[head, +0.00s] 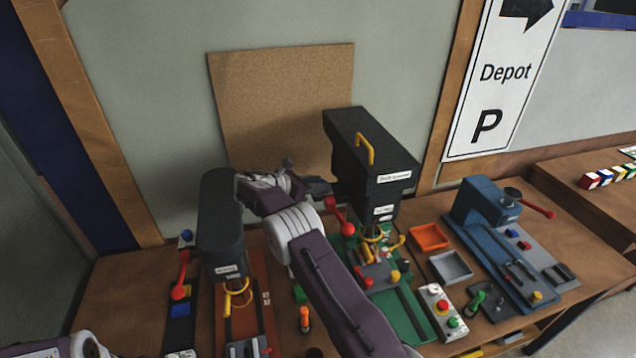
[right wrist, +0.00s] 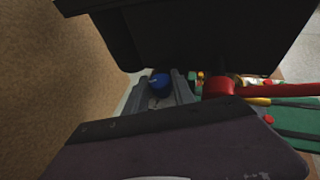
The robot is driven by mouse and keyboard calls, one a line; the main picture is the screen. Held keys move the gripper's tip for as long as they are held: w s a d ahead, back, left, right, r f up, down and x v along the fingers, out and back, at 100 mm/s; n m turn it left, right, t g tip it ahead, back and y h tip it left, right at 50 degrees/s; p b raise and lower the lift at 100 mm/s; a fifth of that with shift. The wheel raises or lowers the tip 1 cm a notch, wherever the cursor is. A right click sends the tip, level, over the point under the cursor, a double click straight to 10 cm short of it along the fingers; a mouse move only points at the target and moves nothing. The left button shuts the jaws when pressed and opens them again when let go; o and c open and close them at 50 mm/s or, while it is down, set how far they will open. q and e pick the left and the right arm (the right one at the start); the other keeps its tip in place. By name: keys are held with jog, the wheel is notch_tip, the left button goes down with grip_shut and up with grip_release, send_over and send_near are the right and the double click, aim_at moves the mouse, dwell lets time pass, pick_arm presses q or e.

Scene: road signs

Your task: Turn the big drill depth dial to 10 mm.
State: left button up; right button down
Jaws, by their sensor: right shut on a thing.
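The big drill (head: 372,145) is a tall black machine with a yellow handle on top and a green base (head: 412,318). My right arm reaches up to its left side, with the gripper (head: 318,187) against the drill head. In the right wrist view a blue knob, which looks like the depth dial (right wrist: 159,82), sits at the grey fingers (right wrist: 168,95) of my right gripper, which are shut on it. The dial's scale and setting cannot be read. In the head view the dial is hidden. My left gripper is out of view.
A smaller black drill (head: 221,222) on an orange base stands left of my right arm. A red lever (head: 337,212) sticks out beside the big drill. Orange (head: 429,237) and grey trays, a button box (head: 440,310) and a blue machine (head: 490,212) stand to the right.

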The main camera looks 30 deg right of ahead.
jog(key=c, duration=1.1)
grip_release()
jog(key=shift+o, duration=0.2)
jog(key=shift+a, duration=0.1)
jog(key=shift+a+r+b, duration=0.1)
jog(key=shift+a+b, duration=0.3)
jog(key=shift+b, duration=0.05)
jog(key=b+v, duration=0.2)
jog(key=v, duration=0.6)
jog(key=shift+b, duration=0.35)
jog(key=shift+s+r, duration=0.1)
